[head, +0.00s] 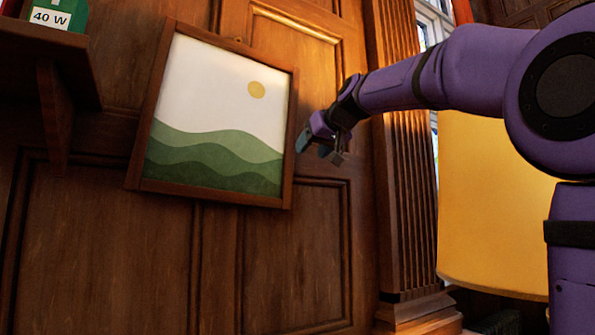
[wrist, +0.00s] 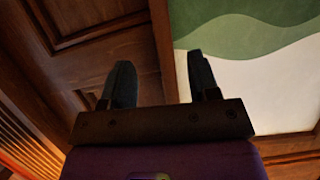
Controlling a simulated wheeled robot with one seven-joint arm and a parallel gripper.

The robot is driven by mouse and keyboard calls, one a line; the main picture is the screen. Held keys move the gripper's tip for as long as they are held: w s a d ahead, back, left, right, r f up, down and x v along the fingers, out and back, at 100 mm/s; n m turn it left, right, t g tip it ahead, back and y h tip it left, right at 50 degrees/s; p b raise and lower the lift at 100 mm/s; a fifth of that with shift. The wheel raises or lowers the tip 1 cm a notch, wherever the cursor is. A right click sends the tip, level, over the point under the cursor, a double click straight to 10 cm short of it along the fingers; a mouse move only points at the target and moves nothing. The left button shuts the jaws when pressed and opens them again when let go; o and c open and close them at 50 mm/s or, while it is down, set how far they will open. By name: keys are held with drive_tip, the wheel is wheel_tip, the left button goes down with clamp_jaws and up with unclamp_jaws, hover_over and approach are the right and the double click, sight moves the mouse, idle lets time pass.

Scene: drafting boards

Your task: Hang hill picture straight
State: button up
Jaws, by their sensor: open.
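The hill picture (head: 215,118) hangs on the wooden panelled wall, with green hills, a pale sky and a yellow sun in a brown wooden frame. It looks tilted, its right side lower than its left. My gripper (head: 327,152) is open and empty just right of the frame's right side in the head view. In the wrist view, my gripper (wrist: 161,82) has one finger over the wall and the other over the picture (wrist: 250,62). The frame's side bar (wrist: 163,45) shows between the fingers there. I cannot tell whether they touch it. The picture's hanger is hidden.
A dark shelf (head: 45,65) with a green and white box marked 40 W (head: 57,17) is at the upper left. A fluted wooden pilaster (head: 412,190) and a large yellow object (head: 485,210) stand to the right. The wall below the picture is clear.

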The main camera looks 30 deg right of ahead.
sight(289, 172)
drive_tip(key=x, duration=1)
drive_tip(key=shift+w+f, duration=0.2)
drive_tip(key=shift+w, duration=0.1)
